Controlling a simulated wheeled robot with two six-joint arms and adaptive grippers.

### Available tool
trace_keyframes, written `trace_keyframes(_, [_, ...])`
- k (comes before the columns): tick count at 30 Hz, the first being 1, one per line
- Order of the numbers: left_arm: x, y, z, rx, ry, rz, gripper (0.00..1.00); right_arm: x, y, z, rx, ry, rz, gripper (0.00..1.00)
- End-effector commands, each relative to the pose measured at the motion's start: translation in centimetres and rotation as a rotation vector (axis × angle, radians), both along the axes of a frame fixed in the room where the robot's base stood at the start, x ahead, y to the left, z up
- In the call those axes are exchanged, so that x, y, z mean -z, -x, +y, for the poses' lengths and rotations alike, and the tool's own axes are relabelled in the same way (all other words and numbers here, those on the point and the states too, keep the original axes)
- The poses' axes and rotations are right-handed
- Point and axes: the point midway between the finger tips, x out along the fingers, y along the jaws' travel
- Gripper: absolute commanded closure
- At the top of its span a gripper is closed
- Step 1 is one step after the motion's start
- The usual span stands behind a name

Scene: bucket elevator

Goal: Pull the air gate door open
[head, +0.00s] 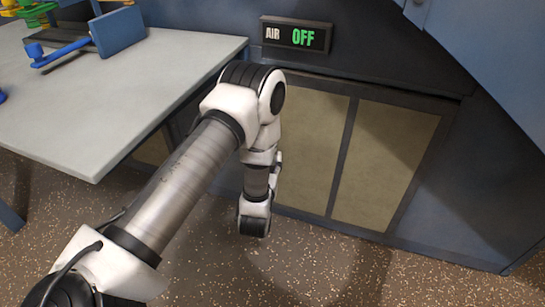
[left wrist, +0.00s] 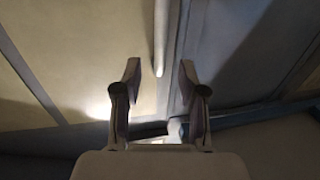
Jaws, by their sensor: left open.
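The air gate door (head: 385,160) is a tan panel in a dark frame, low on the blue machine in the head view. It looks shut. In the left wrist view, tan panel (left wrist: 85,50) and dark frame fill the far side. A pale rounded upright bar (left wrist: 159,35), which looks like a handle, has its near end between my fingers in the picture. My left gripper (left wrist: 160,68) is open, with one finger on each side of that bar's line. I cannot tell whether it touches the bar. In the head view my wrist hides the gripper. My right gripper is not in view.
A sign reading AIR OFF (head: 297,36) with green letters is above the panels. A grey table (head: 110,105) with blue, green and yellow parts stands at the left. A blue sloped housing (head: 490,60) is at the upper right. The speckled floor (head: 330,270) is clear in front.

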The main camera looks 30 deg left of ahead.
Motion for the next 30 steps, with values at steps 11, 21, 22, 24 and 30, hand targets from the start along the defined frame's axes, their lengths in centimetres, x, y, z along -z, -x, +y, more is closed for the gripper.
trace_keyframes(11, [0.0, -5.5, 2.6, 0.0, 0.001, 0.002, 0.59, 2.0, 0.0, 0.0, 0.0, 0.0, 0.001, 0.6])
trace_keyframes(21, [-0.1, -5.8, 2.6, 0.002, 0.0, 0.005, 0.91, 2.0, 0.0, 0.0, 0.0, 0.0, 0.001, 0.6])
trace_keyframes(22, [-0.1, -5.8, 2.6, 0.002, 0.0, 0.005, 1.0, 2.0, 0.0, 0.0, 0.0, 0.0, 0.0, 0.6])
trace_keyframes(24, [-0.1, -5.7, 2.6, 0.002, 0.0, 0.005, 1.0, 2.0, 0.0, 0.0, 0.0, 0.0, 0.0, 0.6])
trace_keyframes(30, [-0.1, -5.8, 2.6, 0.001, 0.0, 0.005, 1.0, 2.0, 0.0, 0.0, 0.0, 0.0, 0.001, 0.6])
